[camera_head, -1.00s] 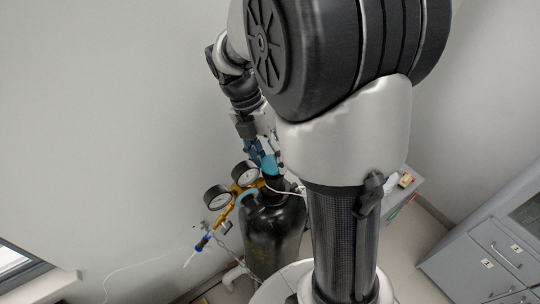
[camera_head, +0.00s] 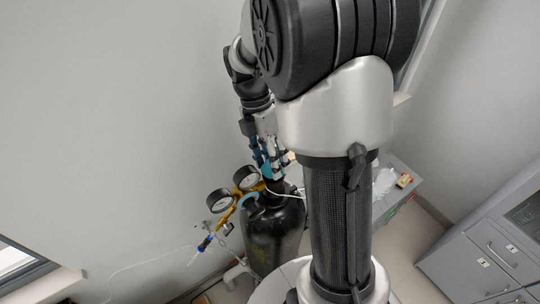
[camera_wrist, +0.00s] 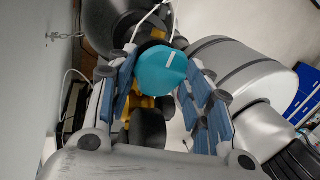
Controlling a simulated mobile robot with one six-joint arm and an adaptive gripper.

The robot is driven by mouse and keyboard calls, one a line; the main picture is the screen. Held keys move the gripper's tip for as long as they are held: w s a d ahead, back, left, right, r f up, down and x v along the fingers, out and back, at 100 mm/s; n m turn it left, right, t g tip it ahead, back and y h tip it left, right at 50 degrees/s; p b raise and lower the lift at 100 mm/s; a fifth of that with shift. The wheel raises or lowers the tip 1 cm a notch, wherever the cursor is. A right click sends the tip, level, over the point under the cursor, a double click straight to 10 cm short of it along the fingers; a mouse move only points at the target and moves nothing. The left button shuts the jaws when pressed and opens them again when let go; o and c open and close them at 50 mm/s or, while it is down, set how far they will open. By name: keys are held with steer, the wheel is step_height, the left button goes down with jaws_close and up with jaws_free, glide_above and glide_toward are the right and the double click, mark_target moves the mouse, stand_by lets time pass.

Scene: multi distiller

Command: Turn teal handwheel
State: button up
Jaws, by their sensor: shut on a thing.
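The teal handwheel (camera_wrist: 160,70) sits on top of the black gas cylinder (camera_head: 273,238), with a white mark on its face. In the wrist view it lies between the blue-padded fingers of my gripper (camera_wrist: 163,82). My gripper is shut on the handwheel, one finger on each side. In the head view my gripper (camera_head: 270,165) reaches down to the cylinder top, and only a sliver of the teal wheel shows between the fingers.
A chain and a white cable run near the cylinder. A wall stands behind, and grey cabinets (camera_head: 490,245) stand at the right.

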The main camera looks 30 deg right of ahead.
steer(key=m, duration=0.2)
steer(key=m+y, duration=0.1)
steer(key=m, duration=0.1)
steer(key=m+p, duration=0.1)
steer(key=shift+s+d+f+m+y, duration=0.1)
steer(key=shift+s+d+m+y, duration=0.05)
steer(key=shift+d+m+y, duration=0.2)
steer(key=m, duration=0.2)
steer(key=m+y, duration=0.1)
steer(key=m, duration=0.2)
steer(key=shift+s+t+y, duration=0.2)
steer(key=shift+t+y, duration=0.05)
steer(key=shift+t, duration=0.15)
steer(key=o, duration=0.9)
steer(key=shift+o, duration=1.1)
steer(key=shift+d, duration=0.1)
steer(key=shift+w, duration=0.1)
